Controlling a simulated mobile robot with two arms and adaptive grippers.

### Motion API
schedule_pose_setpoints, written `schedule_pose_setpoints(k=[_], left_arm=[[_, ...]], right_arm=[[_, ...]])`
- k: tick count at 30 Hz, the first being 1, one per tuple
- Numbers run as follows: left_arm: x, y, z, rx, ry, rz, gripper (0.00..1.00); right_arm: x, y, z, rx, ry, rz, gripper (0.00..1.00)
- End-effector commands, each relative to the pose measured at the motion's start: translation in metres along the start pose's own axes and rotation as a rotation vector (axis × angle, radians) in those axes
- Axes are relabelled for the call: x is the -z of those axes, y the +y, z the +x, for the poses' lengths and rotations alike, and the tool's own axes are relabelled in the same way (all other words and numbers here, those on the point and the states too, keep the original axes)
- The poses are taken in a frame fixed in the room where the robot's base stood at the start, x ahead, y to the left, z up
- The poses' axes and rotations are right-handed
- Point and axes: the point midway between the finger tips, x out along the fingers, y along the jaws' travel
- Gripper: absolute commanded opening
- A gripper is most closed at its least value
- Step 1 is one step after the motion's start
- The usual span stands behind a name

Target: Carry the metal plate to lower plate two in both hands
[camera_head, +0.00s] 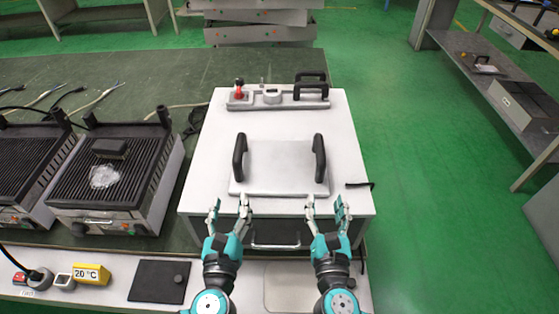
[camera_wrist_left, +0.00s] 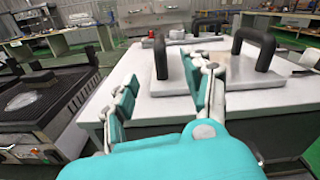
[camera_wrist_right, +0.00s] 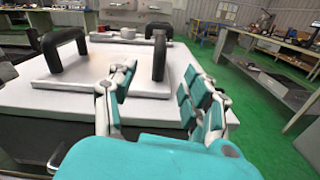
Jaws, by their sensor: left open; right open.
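The metal plate (camera_head: 279,165) is a pale square plate with two black upright handles. It lies on the white cabinet top (camera_head: 215,140), and it also shows in the left wrist view (camera_wrist_left: 228,72) and the right wrist view (camera_wrist_right: 105,70). The left handle (camera_head: 239,158) and right handle (camera_head: 320,158) stand at its two sides. My left gripper (camera_head: 228,205) is open and empty, just in front of the plate's near left corner. My right gripper (camera_head: 325,205) is open and empty, in front of its near right corner. Neither touches a handle. I cannot tell which spot is lower plate two.
Two ribbed black grills (camera_head: 115,170) stand on the bench at the left. A tray with a red-knobbed part (camera_head: 240,92) and black handles sits at the cabinet's back. A black strip (camera_head: 358,185) lies at its right edge.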

Motion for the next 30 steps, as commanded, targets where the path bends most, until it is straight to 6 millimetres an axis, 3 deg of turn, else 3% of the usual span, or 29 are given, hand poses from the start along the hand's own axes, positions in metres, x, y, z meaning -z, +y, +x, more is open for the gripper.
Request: schedule_pose_setpoints(k=[5,21,30], left_arm=[[-0.001,0.000,0.017,-0.002,-0.004,0.000,0.51],[-0.002,0.000,0.123,-0.002,-0.004,-0.001,0.51],[-0.001,0.000,0.165,-0.001,-0.001,-0.001,0.51]], right_arm=[[-0.001,0.000,0.017,0.001,-0.003,0.000,0.51],[-0.002,0.000,0.123,0.002,-0.004,0.000,0.51],[-0.001,0.000,0.165,0.001,-0.001,0.001,0.51]])
